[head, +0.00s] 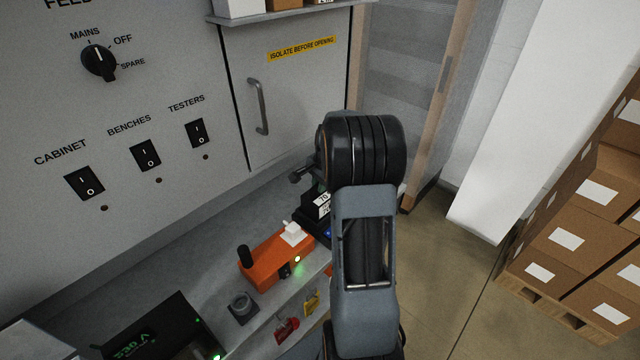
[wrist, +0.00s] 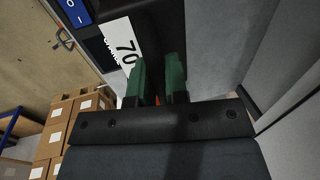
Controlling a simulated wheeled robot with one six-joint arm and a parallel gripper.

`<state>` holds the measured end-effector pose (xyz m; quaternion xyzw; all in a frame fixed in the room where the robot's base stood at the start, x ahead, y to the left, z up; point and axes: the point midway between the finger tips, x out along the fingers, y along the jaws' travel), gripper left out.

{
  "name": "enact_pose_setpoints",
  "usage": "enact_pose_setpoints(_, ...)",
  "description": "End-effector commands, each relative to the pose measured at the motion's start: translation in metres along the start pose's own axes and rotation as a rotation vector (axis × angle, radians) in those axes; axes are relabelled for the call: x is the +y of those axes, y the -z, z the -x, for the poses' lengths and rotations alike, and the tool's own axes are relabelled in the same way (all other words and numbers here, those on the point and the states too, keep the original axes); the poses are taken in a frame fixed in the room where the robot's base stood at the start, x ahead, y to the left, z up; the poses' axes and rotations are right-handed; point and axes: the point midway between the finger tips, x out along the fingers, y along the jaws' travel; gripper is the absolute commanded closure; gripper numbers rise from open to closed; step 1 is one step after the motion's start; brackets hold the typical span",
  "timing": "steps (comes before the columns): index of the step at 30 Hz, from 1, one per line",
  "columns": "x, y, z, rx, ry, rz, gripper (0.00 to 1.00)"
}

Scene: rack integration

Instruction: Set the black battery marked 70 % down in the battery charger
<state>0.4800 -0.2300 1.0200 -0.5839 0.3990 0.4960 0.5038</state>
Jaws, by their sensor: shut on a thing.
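The black battery marked 70 (head: 322,204) is in my gripper, beside the orange device on the grey ledge. In the wrist view its white label (wrist: 122,42) reads 70, just past the green fingertips of my gripper (wrist: 161,80). The fingers are shut on the battery. In the head view my arm hides most of the gripper and part of the battery. A dark unit with a small blue light (head: 328,233), perhaps the battery charger, shows just below the battery. Whether the battery touches it is hidden.
An orange device (head: 262,268) with a white plug-like piece and a black knob sits left of the battery. A black display unit (head: 155,330) stands at the lower left. The switch panel (head: 130,110) rises behind the ledge. Stacked cartons (head: 575,240) stand at right.

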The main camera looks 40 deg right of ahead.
Motion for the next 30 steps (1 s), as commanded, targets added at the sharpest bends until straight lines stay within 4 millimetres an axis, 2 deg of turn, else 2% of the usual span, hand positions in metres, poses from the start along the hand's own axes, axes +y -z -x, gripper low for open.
enact_pose_setpoints(10, -0.0001, 0.0009, -0.0051, 0.004, 0.005, 0.001, 1.00)
enact_pose_setpoints(11, -0.0002, 0.0009, -0.0044, 0.004, 0.005, 0.001, 0.84)
enact_pose_setpoints(19, 0.0006, 0.0004, -0.0055, 0.002, 0.002, 0.000, 0.58)
enact_pose_setpoints(26, 0.0025, -0.0007, -0.0085, -0.003, -0.004, 0.000, 0.56)
enact_pose_setpoints(30, 0.0017, 0.0000, -0.0011, 0.000, 0.000, 0.000, 0.56)
